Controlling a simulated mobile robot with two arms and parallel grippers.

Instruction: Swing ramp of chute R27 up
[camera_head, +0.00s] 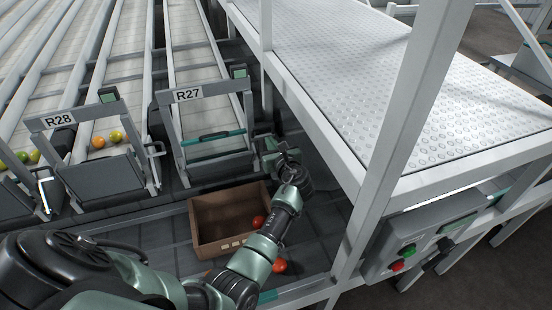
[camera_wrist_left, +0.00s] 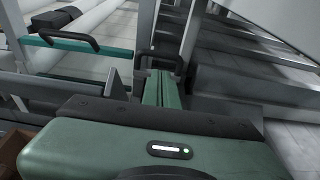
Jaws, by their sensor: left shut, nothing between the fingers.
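Chute R27 (camera_head: 188,94) is a light frame with a label plate in the middle of the head view. A teal bar with a black handle (camera_head: 214,136) crosses between its posts, above a grey panel (camera_head: 219,164). The bar also shows at the upper left of the left wrist view (camera_wrist_left: 85,47). My left gripper (camera_head: 268,150) is just right of the chute's right post, apart from the handle. Its green fingers (camera_wrist_left: 160,90) are shut and empty. My right gripper is out of view.
A brown box (camera_head: 203,222) with a red tomato (camera_head: 258,221) stands below the chute. Another tomato (camera_head: 279,266) lies outside it, beside my arm. Chute R28 (camera_head: 60,120) is to the left. A white platform frame (camera_head: 300,102) and post bound the right side.

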